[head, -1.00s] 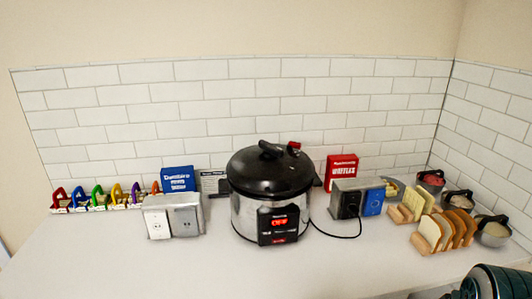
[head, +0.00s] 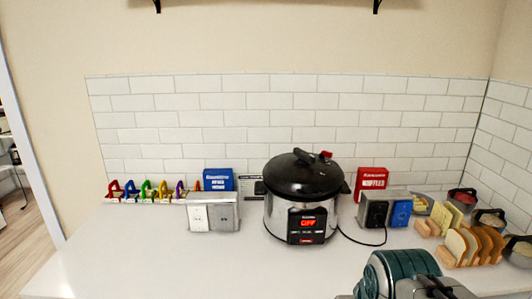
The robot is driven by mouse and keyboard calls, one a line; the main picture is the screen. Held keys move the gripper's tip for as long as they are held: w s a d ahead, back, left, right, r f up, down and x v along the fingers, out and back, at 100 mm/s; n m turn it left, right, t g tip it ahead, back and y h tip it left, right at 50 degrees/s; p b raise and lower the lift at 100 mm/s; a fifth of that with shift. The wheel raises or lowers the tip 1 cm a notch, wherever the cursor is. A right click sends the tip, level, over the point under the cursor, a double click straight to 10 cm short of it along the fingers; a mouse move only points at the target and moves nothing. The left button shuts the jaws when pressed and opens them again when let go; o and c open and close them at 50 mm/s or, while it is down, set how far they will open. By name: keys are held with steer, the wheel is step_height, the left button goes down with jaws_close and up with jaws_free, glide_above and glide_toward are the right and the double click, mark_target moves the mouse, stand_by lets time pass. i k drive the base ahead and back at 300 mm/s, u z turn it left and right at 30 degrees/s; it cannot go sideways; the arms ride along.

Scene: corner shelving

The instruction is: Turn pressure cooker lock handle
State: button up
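The pressure cooker (head: 283,217) stands on the white counter, right of centre, with a silver body and a lit red display reading OFF. Its black domed lid (head: 300,180) is on. A black lock handle (head: 304,156) lies across the top of the lid, with a small red piece (head: 326,155) at its right end. Part of my arm (head: 400,272), teal and grey, shows at the bottom right, in front of the cooker and apart from it. My gripper's fingers do not show.
A grey outlet box (head: 212,213) and blue box (head: 218,180) stand left of the cooker, with coloured clips (head: 147,191) further left. At right are another outlet box (head: 376,210), a red waffles box (head: 371,183) and bread slices in racks (head: 458,245). The counter's front left (head: 160,260) is clear.

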mark_target(304, 158)
steer(key=u, duration=0.05)
steer(key=i, duration=1)
